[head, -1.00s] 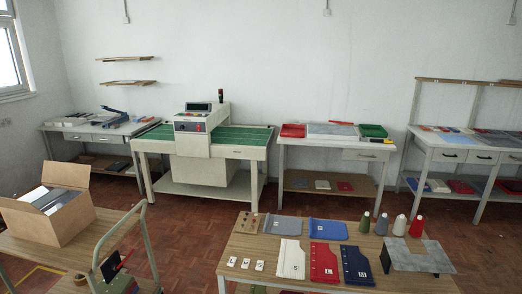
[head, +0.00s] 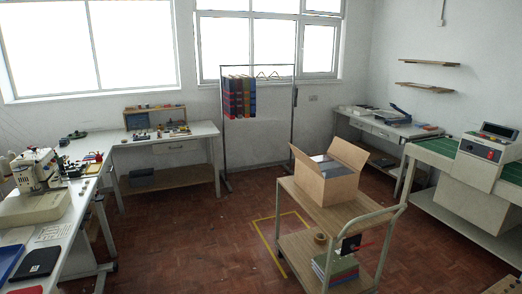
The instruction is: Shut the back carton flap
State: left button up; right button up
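An open cardboard carton (head: 328,187) stands on the top shelf of a wheeled trolley (head: 324,215), right of the middle of the head view. One flap (head: 307,171) rises on its left side. Another flap (head: 347,155) stands up at its back right. Grey contents show between the flaps inside the carton. I cannot tell how any other flaps lie. Neither of my grippers is in view.
The trolley has a lower shelf with coloured stacks (head: 336,265) and a raised handle (head: 383,209). Yellow tape (head: 262,240) marks the floor beside it. A sewing table (head: 60,215) stands left, a garment rack (head: 258,120) behind. The middle floor is open.

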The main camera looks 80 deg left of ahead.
aim_at(306, 160)
jog(key=u, duration=2.65)
jog(key=i+u, duration=0.15)
jog(key=i, duration=0.4)
jog(key=i+u, duration=0.15)
jog(key=i, duration=0.45)
jog(key=i+l+u, duration=0.15)
jog(key=i, duration=0.4)
jog(key=i+l+u, duration=0.15)
jog(key=i, duration=0.4)
jog(key=i+l+u, duration=0.15)
jog(key=i, duration=0.4)
